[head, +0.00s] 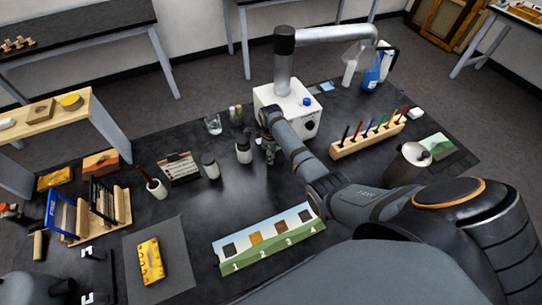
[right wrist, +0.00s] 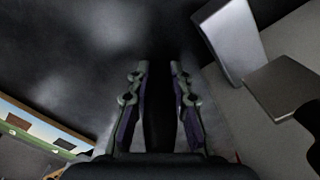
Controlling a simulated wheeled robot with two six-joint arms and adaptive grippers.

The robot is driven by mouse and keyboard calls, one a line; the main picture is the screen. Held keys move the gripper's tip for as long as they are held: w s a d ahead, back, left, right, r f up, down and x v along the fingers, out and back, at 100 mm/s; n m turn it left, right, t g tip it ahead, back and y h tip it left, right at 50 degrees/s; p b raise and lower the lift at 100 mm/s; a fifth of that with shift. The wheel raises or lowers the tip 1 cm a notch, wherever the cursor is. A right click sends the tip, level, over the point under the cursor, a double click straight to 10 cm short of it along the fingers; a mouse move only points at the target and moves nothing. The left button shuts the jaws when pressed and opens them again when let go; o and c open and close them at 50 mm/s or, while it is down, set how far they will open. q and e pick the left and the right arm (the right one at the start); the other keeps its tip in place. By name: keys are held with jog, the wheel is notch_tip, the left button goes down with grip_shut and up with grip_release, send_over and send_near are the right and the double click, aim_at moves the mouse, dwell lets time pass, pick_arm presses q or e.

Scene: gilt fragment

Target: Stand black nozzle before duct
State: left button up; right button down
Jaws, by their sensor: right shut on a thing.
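My right gripper (head: 265,147) reaches down at the front left of the white extractor box. In the right wrist view its fingers (right wrist: 158,100) are closed on a narrow dark thing, apparently the black nozzle (right wrist: 158,122). Its lower end blends into the dark worktop, so I cannot tell whether it touches. In the head view the arm and gripper hide the nozzle. The duct (head: 330,34) is a grey pipe rising from the white box (head: 286,110), bending right to a clear hood (head: 358,52). My left gripper (head: 95,275) is open and empty at the lower left.
White bottles with black lids (head: 243,153) stand just left of my right gripper. A glass (head: 213,125) is behind them. A numbered board (head: 268,241) lies in front.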

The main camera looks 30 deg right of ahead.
jog(key=shift+f, duration=0.2)
jog(key=c, duration=1.2)
grip_release()
notch_tip(320, 180, up, 12)
jog(key=shift+r+b, duration=0.2)
jog(key=shift+b, duration=0.4)
